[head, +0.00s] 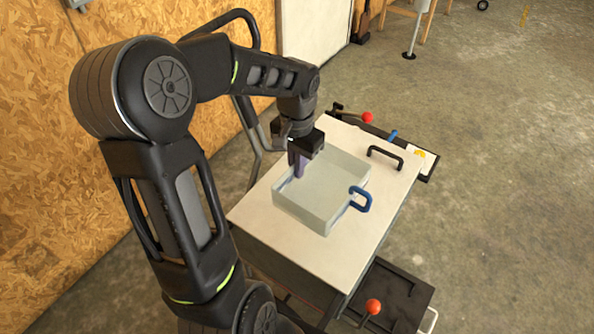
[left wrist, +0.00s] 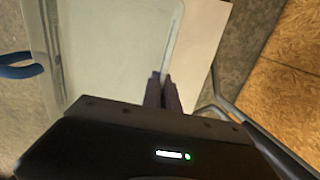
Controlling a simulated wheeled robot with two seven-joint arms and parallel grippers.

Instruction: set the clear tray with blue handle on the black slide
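The clear tray (head: 318,222) is a shallow, see-through box on the white cart top, with its blue handle (head: 361,200) on the right side. In the left wrist view the tray (left wrist: 105,50) fills the upper left and the blue handle (left wrist: 18,66) shows at the left edge. My left gripper (head: 298,170) points down at the tray's left wall, opposite the handle. Its fingers (left wrist: 162,90) are close together with the tray's rim between them. A black slide (head: 395,293) sits low at the near right of the cart. My right gripper is not in view.
The white cart top (head: 262,205) carries a black bar handle (head: 386,154). A dark ledge with a red knob (head: 367,117) and a yellow-marked card (head: 420,155) runs along its far side. Another red knob (head: 373,306) stands by the slide. A wooden wall (head: 40,150) is at left; right floor is open.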

